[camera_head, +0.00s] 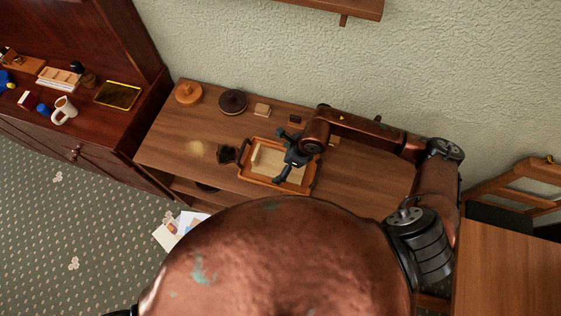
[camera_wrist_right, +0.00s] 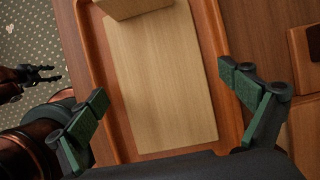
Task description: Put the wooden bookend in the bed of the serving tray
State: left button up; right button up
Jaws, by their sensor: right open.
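The serving tray (camera_head: 268,187) lies on the low wooden table, with a raised red-brown rim (camera_wrist_right: 88,60) in the right wrist view. The pale wooden bookend (camera_head: 266,163) appears to lie inside it: a flat plate (camera_wrist_right: 160,85) on the bed, with an upright block at its far end. My right gripper (camera_head: 281,156) is over the tray, fingers spread and empty, on either side of the plate in the right wrist view (camera_wrist_right: 163,92). My left gripper (camera_wrist_right: 45,75) shows small at the left edge there, fingers apart, away from the tray.
A dark pot-like object (camera_head: 227,154) stands close to the tray's left side. An orange lidded pot (camera_head: 188,93), a dark round one (camera_head: 232,101) and small blocks (camera_head: 262,110) line the table's back. The table's right part is clear. A cabinet (camera_head: 110,130) with clutter adjoins at left.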

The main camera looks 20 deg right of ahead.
jog(key=v, duration=1.2)
